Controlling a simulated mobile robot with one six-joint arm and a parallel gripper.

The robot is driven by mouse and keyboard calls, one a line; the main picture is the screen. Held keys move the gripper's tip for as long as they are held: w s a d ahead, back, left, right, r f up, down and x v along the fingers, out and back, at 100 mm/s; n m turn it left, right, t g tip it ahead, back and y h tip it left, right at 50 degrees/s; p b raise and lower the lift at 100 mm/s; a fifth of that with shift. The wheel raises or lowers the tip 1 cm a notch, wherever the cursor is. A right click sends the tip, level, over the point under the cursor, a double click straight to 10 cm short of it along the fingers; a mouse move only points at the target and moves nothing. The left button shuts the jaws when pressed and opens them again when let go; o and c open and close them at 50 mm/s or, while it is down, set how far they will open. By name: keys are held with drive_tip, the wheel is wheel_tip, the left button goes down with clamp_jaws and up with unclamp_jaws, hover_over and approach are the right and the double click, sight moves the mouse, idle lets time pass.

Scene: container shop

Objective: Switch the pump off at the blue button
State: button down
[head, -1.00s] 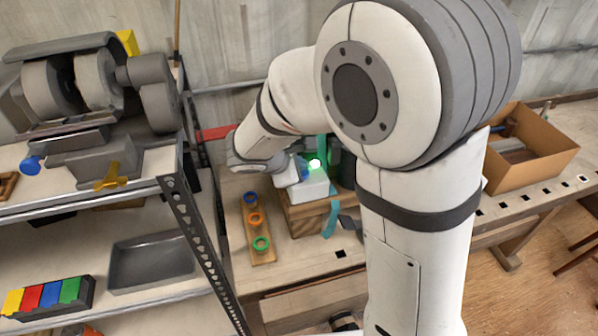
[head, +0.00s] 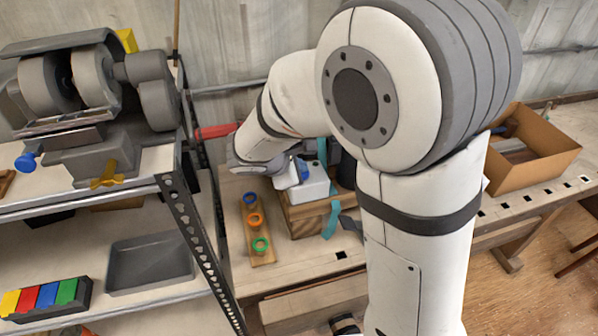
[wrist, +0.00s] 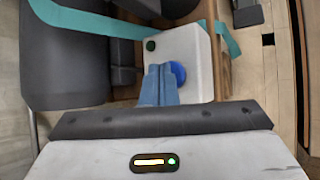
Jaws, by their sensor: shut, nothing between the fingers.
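The blue button (wrist: 178,72) sits on a white box (wrist: 190,50), beside a dark green lamp (wrist: 151,45) that is unlit. My gripper (wrist: 160,68) is shut and empty, with its blue-grey fingertips at the button's left edge, partly covering it. I cannot tell whether they touch it. In the head view the white box (head: 317,186) stands on a wooden block, and my wrist hides part of its left side. The fingertips are hard to make out there.
A wooden strip with coloured rings (head: 256,222) lies left of the box. Teal strap (head: 331,220) hangs beside the block. A metal shelf (head: 80,210) with a grey machine stands at left; an open cardboard box (head: 540,165) is at right.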

drive_tip(key=shift+r+p, duration=0.3)
drive_tip(key=shift+r, duration=0.2)
wheel_tip(320, 180, up, 6)
drive_tip(key=p, duration=0.4)
idle(0.4)
